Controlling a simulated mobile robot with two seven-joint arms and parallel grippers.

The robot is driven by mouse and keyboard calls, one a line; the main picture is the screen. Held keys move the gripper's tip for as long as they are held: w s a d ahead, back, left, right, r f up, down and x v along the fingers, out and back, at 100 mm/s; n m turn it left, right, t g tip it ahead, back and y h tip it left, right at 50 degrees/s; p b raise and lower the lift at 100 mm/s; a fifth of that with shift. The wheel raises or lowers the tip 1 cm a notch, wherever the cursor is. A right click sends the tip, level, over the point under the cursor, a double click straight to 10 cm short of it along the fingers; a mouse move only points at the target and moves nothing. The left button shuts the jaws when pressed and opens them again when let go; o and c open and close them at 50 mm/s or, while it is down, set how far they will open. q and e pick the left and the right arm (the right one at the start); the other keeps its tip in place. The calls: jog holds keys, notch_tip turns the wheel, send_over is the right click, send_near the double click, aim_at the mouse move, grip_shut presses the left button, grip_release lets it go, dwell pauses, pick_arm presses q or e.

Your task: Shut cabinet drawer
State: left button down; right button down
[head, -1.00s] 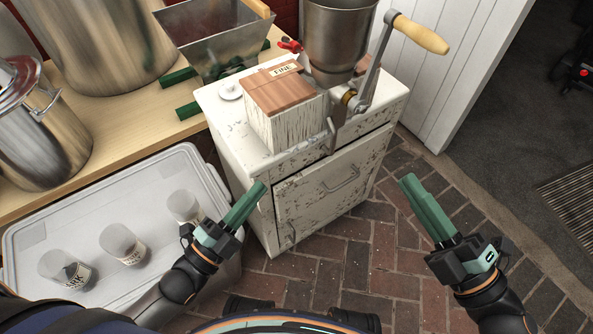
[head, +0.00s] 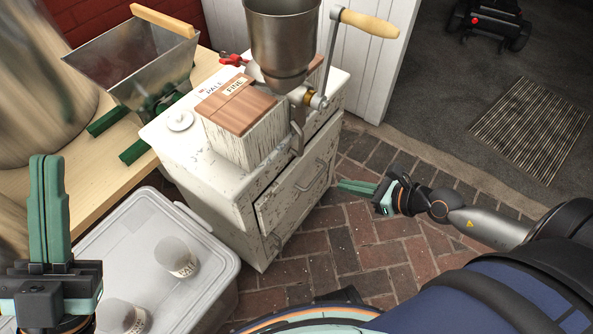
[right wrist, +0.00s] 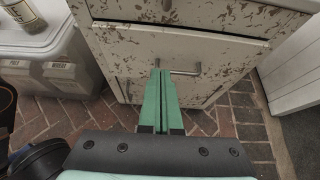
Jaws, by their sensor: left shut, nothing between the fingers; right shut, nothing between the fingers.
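The worn white cabinet (head: 185,150) stands on the brick floor. Its drawer (head: 290,203) has a grey bar handle and sits slightly proud of the frame, with a dark gap along its top edge. In the right wrist view the drawer front (right wrist: 135,50) and its handle (right wrist: 182,70) lie just past my fingertips. My right gripper (head: 342,186) is shut and empty, pointing at the drawer front from the right; it also shows in the right wrist view (right wrist: 162,75). Whether it touches the drawer I cannot tell. My left gripper (head: 47,160) is shut and empty at the far left.
A grain mill (head: 283,45) with a crank and a wooden-lidded box (head: 235,140) stand on the cabinet. A wooden bench (head: 95,165) is behind. Brick floor (head: 370,260) is open at the right.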

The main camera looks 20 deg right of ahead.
aim_at(293, 166)
jog(key=b+x, duration=0.1)
jog(key=x, duration=0.3)
jog(key=b+x, duration=0.1)
jog(key=x, duration=0.3)
jog(key=r+b+x, duration=0.1)
jog(key=x, duration=0.2)
jog(key=shift+w+a+f+b, duration=0.1)
jog(key=shift+w+a+b, duration=0.25)
jog(key=shift+w, duration=0.2)
jog(key=shift+w+a, duration=0.3)
jog(key=shift+w, duration=0.15)
jog(key=shift+w+a+p, duration=0.25)
jog(key=shift+w+a, duration=0.1)
jog(key=shift+w, duration=0.3)
jog(key=shift+w+a+p, duration=0.25)
jog(key=shift+w+a, duration=0.1)
jog(key=shift+w, duration=0.25)
jog(key=shift+r, duration=0.25)
